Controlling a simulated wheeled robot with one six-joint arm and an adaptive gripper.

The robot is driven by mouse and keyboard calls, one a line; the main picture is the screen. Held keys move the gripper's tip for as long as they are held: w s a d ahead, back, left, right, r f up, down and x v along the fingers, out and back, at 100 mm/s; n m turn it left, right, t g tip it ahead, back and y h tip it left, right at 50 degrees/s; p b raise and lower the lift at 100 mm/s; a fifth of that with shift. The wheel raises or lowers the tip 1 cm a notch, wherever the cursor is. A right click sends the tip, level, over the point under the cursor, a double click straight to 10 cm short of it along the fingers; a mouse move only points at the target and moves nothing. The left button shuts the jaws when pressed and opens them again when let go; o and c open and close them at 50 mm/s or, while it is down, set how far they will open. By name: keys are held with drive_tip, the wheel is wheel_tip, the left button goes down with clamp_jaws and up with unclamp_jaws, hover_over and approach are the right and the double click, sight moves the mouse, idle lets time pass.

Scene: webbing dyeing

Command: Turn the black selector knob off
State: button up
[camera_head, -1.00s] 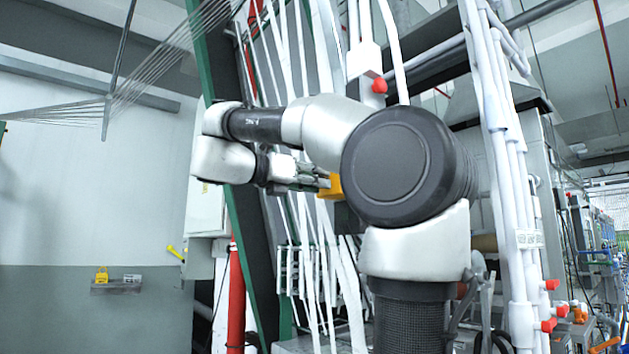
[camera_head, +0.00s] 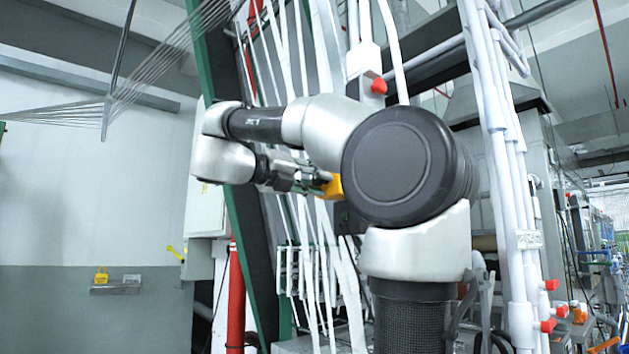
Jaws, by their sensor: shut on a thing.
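My gripper (camera_head: 318,181) reaches right, its fingertips at a small yellow-orange box (camera_head: 334,187) in the middle of the view. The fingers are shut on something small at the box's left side. The black selector knob itself cannot be made out; the fingers cover the place where they meet the box. My large black arm joint hides what lies right of the box. Which way the knob points cannot be seen.
White webbing strips (camera_head: 335,265) hang close behind my gripper. A green frame post (camera_head: 240,250) slants past my wrist. A red pipe (camera_head: 236,300) stands below. White pipes (camera_head: 505,180) rise on the right. The space before the left wall is open.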

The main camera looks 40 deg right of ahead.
idle(0.3)
drive_tip(key=o, duration=1)
drive_tip(key=shift+a, duration=0.1)
drive_tip(key=a, duration=0.7)
drive_tip(key=shift+w+a, duration=0.15)
drive_tip(key=shift+w, duration=0.1)
